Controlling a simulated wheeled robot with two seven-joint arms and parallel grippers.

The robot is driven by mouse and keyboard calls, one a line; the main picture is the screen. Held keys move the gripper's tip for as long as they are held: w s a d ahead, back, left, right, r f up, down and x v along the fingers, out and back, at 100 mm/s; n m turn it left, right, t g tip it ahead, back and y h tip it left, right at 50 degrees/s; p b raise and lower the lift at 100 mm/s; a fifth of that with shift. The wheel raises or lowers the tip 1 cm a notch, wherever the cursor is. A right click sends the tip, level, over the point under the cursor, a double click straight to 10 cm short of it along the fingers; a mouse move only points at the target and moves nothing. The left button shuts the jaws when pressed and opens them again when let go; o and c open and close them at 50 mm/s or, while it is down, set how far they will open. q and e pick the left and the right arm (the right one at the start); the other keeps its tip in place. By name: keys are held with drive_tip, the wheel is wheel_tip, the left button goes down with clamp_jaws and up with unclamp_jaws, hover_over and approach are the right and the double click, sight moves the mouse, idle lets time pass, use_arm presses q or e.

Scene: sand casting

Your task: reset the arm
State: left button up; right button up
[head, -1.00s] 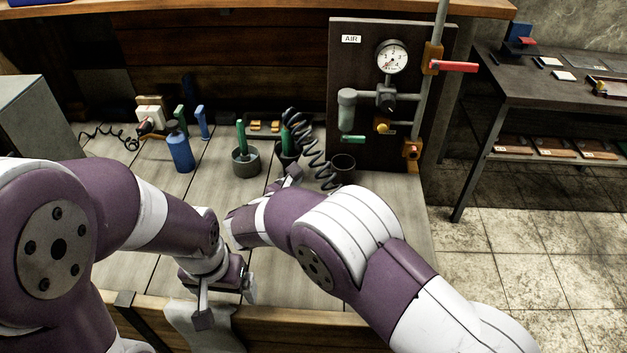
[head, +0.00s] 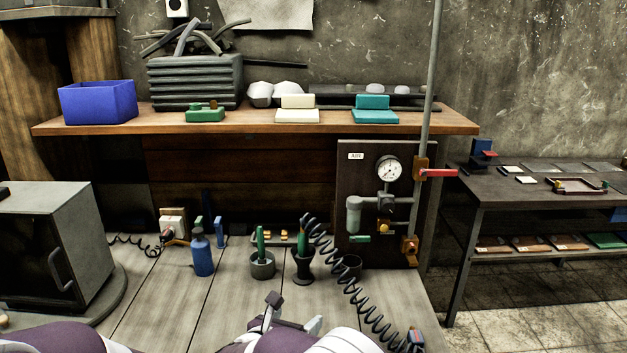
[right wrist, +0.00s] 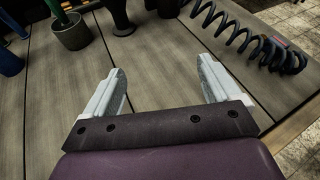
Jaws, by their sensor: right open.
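My right gripper (head: 292,314) is at the bottom middle of the head view, over the plank bench top (head: 165,300). Its fingers are apart with nothing between them, as the right wrist view (right wrist: 162,72) also shows. It is on the near side of the dark cup holder (head: 302,268) and apart from it. Part of my right arm (head: 290,342) shows below it. A purple piece of my left arm shows at the bottom left. My left gripper is out of the frame.
A black coiled hose (head: 352,290) runs down to the bench's right side, right of my gripper. A grey pot (head: 262,267), blue bottle (head: 202,257) and AIR panel (head: 365,225) stand behind. A grey oven-like box (head: 60,240) is at left. The middle planks are clear.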

drive_tip(key=w+d+r+n+y, duration=0.1)
drive_tip(key=w+d+n+y, duration=0.25)
drive_tip(key=n, duration=0.35)
drive_tip(key=s+d+n+g+y, duration=0.1)
drive_tip(key=s+d+n+g, duration=0.1)
drive_tip(key=n, duration=0.5)
drive_tip(key=s+d+f+n+g+y, duration=0.1)
drive_tip(key=s+d+n, duration=0.4)
drive_tip(key=n, duration=0.2)
drive_tip(key=s+d+f+n+g+y, duration=0.1)
drive_tip(key=s+d+n+g+y, duration=0.1)
drive_tip(key=n, duration=0.6)
drive_tip(key=shift+s+d+g, duration=0.3)
drive_tip(key=shift+s+d, duration=0.6)
drive_tip(key=shift+d, duration=0.05)
drive_tip(key=s+d+f+n+g+h, duration=0.1)
drive_tip(key=s+d+n, duration=0.3)
drive_tip(key=s, duration=0.4)
drive_tip(key=s+d+f+n+g, duration=0.1)
drive_tip(key=s+d+n+g, duration=0.3)
drive_tip(key=s+n, duration=0.2)
drive_tip(key=shift+s+d+f+n+h, duration=0.3)
drive_tip(key=shift+s+d+n+h, duration=0.1)
drive_tip(key=shift+s, duration=0.65)
